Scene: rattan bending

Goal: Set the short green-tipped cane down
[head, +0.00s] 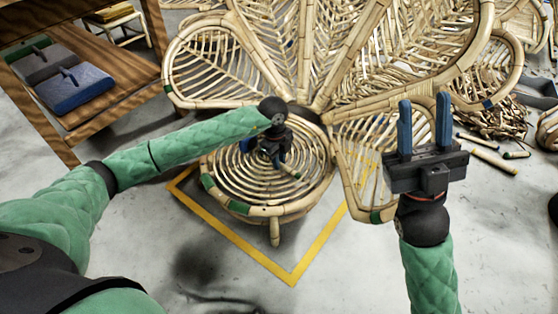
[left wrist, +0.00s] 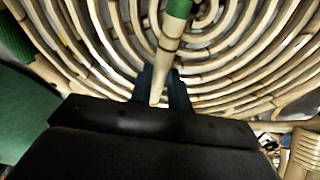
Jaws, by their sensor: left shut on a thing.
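My left gripper (head: 277,158) is over the round coiled rattan seat (head: 222,178) of the chair. In the left wrist view its fingers (left wrist: 161,88) are shut on a short pale cane (left wrist: 169,45) with a green tip (left wrist: 178,8). The cane points away from the gripper across the seat's spiral. I cannot tell whether it touches the seat. In the head view the cane is mostly hidden by the gripper. My right gripper (head: 423,103) is open and empty, its two blue fingers apart, right of the chair.
The chair's fan-shaped back (head: 305,50) rises behind the seat. A yellow line (head: 235,238) marks the floor around it. Loose canes (head: 493,162) and a cane bundle (head: 497,118) lie at right. The front floor is clear.

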